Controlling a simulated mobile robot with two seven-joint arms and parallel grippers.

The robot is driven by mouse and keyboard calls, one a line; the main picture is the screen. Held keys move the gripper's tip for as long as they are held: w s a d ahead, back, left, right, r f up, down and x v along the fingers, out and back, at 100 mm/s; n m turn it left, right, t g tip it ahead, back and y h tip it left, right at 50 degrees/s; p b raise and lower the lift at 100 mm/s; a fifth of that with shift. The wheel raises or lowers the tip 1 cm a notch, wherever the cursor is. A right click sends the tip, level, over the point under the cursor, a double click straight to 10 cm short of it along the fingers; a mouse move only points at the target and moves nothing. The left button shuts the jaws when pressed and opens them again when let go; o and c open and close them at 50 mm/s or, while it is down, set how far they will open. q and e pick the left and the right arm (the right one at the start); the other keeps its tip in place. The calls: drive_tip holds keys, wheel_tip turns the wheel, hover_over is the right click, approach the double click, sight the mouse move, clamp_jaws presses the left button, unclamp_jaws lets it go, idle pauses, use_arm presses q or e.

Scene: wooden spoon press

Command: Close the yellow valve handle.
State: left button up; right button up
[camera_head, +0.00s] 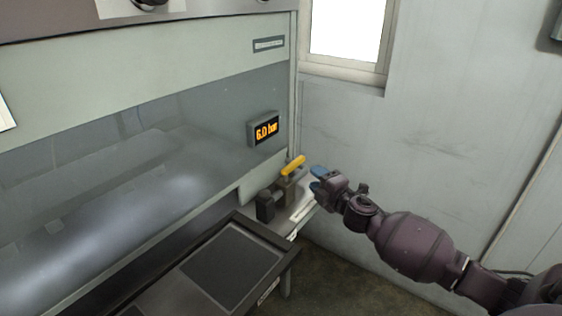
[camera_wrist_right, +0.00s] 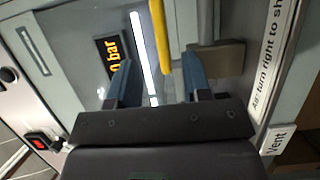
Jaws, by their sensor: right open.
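The yellow valve handle (camera_head: 293,165) sits on a grey-brown valve body (camera_head: 285,188) at the right end of the machine's bench in the head view. It points up and to the right there. In the right wrist view the yellow handle (camera_wrist_right: 160,40) runs down from the top edge between my finger directions. My right gripper (camera_head: 318,179) is just right of the handle in the head view, with blue fingertips apart. In the wrist view the right gripper (camera_wrist_right: 158,82) is open, with nothing held between its fingers. My left gripper is not in view.
A display (camera_head: 264,129) reads "6.0 bar" above the valve. A dark framed tray (camera_head: 262,229) stands at the front of the bench. A label (camera_wrist_right: 273,60) starting "Air: turn right to sh" and a "Vent" label (camera_wrist_right: 279,138) show beside the valve. A grey wall (camera_head: 440,110) is close on the right.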

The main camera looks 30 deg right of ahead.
sight(300, 164)
drive_tip(key=w+b, duration=0.1)
drive_tip(key=w, duration=0.9)
drive_tip(key=shift+w+d, duration=0.1)
drive_tip(key=shift+w, duration=0.05)
drive_tip(key=shift+c, duration=0.4)
clamp_jaws()
